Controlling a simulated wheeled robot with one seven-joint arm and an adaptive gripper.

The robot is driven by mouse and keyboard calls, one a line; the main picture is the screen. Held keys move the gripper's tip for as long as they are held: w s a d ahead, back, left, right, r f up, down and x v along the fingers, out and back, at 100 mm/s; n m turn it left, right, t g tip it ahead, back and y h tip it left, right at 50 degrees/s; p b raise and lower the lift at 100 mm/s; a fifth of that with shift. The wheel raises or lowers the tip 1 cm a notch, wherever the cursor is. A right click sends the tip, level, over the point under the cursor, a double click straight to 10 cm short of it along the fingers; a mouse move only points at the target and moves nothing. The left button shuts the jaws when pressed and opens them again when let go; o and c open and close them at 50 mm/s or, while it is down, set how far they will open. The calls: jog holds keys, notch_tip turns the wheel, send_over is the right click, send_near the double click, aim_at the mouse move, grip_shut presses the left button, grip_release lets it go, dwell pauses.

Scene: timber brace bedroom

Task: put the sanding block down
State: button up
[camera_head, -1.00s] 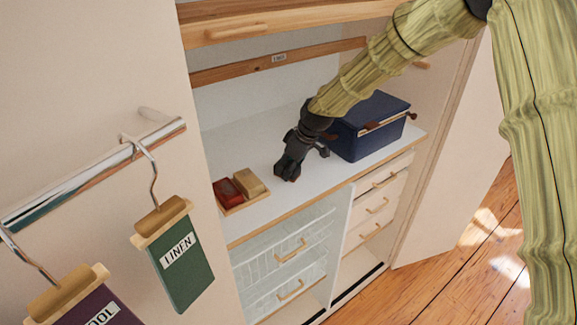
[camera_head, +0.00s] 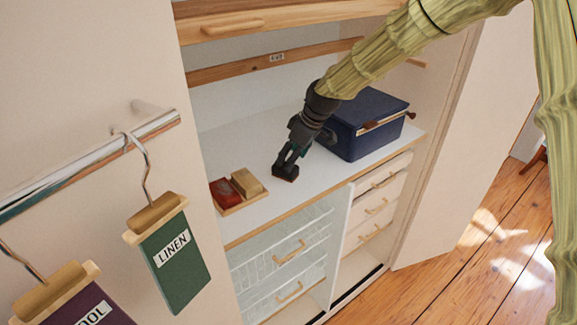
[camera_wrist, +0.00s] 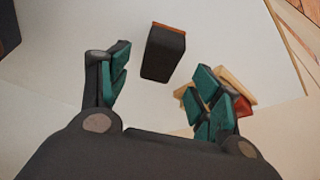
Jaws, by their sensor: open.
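The sanding block, a dark block with an orange-brown edge, stands on the white shelf top (camera_head: 240,222); it shows in the head view (camera_head: 285,174) and the wrist view (camera_wrist: 165,55). My gripper (camera_head: 289,160) is just above it in the head view. In the wrist view my gripper (camera_wrist: 161,72) is open, its teal-padded fingers apart on either side, with clear white surface between each finger and the block. In the head view the fingers partly overlap the block's top, so the exact gap is hard to judge.
A dark blue box (camera_head: 368,125) stands to the right. A wooden rail runs above; hangers hang at left.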

jog(key=b+v, duration=0.1)
jog(key=v, duration=0.5)
jog(key=shift+r, duration=0.35)
jog(key=shift+s+d, duration=0.1)
jog(key=shift+d, duration=0.1)
